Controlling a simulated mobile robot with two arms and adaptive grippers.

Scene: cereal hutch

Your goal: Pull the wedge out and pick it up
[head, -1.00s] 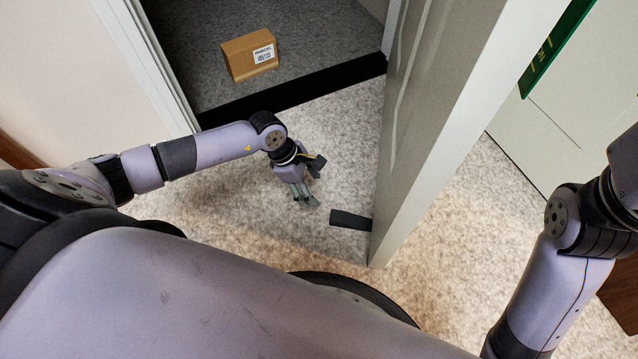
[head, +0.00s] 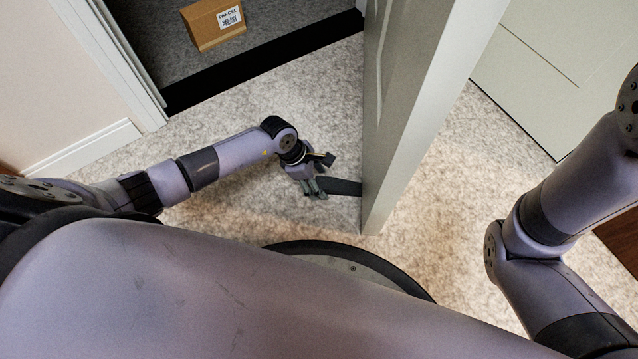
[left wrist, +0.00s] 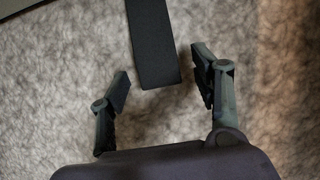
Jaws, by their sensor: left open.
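The dark wedge (head: 341,187) lies on the carpet at the foot of the open door (head: 408,120), with one end sticking out to the left of it. My left gripper (head: 321,178) is low over the floor at the wedge's free end. In the left wrist view the wedge (left wrist: 153,45) comes in from the top, and its near end lies at the mouth between the two fingers of the open gripper (left wrist: 163,92). The right finger is closer to the wedge than the left one. No contact can be made out. My right gripper is out of view; only its arm shows.
A parcel box (head: 214,24) sits on the dark grey floor beyond the black threshold (head: 262,72). A white door frame and baseboard (head: 85,148) stand at the left. A pale panel (head: 555,75) is at the right.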

